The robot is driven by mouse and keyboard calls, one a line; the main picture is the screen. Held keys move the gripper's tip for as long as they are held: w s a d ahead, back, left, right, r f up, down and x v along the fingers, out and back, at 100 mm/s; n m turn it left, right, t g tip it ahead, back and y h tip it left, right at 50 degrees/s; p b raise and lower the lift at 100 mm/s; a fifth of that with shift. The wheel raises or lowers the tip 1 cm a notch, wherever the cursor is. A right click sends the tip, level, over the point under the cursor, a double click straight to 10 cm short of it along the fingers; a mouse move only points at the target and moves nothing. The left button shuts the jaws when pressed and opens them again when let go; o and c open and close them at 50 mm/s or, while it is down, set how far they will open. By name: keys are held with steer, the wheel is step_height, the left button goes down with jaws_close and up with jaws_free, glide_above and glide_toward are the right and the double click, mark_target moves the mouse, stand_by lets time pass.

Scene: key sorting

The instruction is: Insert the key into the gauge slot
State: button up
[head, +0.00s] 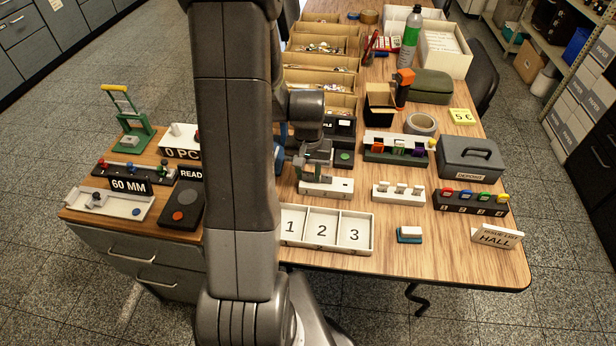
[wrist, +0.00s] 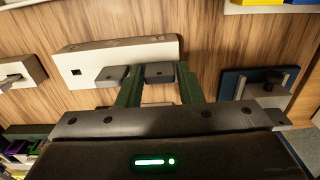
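The gauge is a long white block (head: 327,187) on the table, behind the numbered tray; it also shows in the wrist view (wrist: 90,57). A small dark square opening is at its left end in the wrist view. My gripper (head: 302,166) is at the gauge, partly hidden by my arm in the head view. In the wrist view its green fingers (wrist: 160,76) are closed around a dark grey key head (wrist: 160,71) at the gauge's edge. The key's shaft is hidden, so its depth in a slot cannot be told. A second grey key head (wrist: 110,76) is just left of the fingers.
A white tray marked 1, 2, 3 (head: 323,244) is in front. A white rack with several light keys (head: 398,192) and a dark rack with coloured keys (head: 470,202) are to the right.

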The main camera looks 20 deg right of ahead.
steer(key=c, duration=0.6)
